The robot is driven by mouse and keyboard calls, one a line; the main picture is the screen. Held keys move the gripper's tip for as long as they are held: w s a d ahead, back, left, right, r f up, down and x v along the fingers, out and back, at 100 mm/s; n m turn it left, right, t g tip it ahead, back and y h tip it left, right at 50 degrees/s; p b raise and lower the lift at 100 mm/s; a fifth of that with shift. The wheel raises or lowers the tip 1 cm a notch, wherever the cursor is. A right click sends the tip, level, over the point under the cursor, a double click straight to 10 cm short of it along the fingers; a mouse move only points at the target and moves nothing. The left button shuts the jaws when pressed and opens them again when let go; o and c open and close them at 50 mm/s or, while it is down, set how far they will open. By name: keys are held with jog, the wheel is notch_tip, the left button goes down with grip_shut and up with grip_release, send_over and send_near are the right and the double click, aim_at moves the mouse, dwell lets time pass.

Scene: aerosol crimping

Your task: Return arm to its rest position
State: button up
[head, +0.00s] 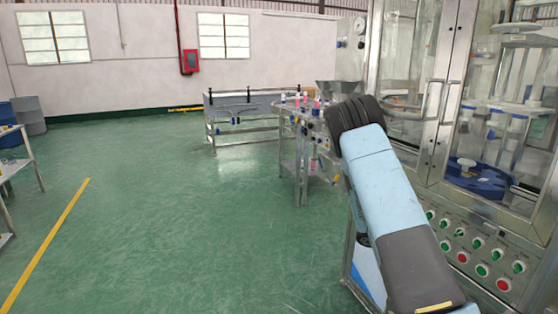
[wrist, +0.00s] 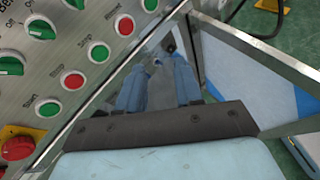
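My arm (head: 385,180) rises from the bottom right of the head view, bent at a black ribbed joint, in front of the machine. My gripper cannot be made out in the head view, where the arm covers part of the area. In the wrist view my gripper (wrist: 159,64) shows two blue fingers beyond a dark bar. The fingers stand apart with a gap between them, and nothing is seen held. They are close to a metal panel edge beside the control buttons.
A glass-doored machine (head: 455,95) stands right, with a button panel (head: 475,245); its red emergency knob (wrist: 17,147) shows in the wrist view. A round table (head: 300,110) with small items and a metal-framed bench (head: 245,110) stand behind.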

jog(key=s+a+r+m+t+y, duration=0.1)
jog(key=s+a+r+m+y, duration=0.25)
jog(key=r, duration=0.45)
jog(key=s+a+r+m+t+y, duration=0.1)
jog(key=s+a+r+m+y, duration=0.15)
jog(key=s+a+r, duration=0.4)
jog(key=s+a+r+m+t+y, duration=0.1)
jog(key=s+a+r+m+y, duration=0.15)
jog(key=r, duration=0.65)
jog(key=s+a+r+m+t+y, duration=0.2)
jog(key=s+a+r, duration=0.4)
jog(key=s, duration=0.2)
jog(key=s+a+r+m+t+y, duration=0.2)
jog(key=s+a+r+t, duration=0.1)
jog(key=s+a+r, duration=0.3)
jog(key=shift+s+r+m, duration=0.3)
jog(key=shift+s+m, duration=0.05)
jog(key=shift+s, duration=1.05)
jog(key=shift+y, duration=0.25)
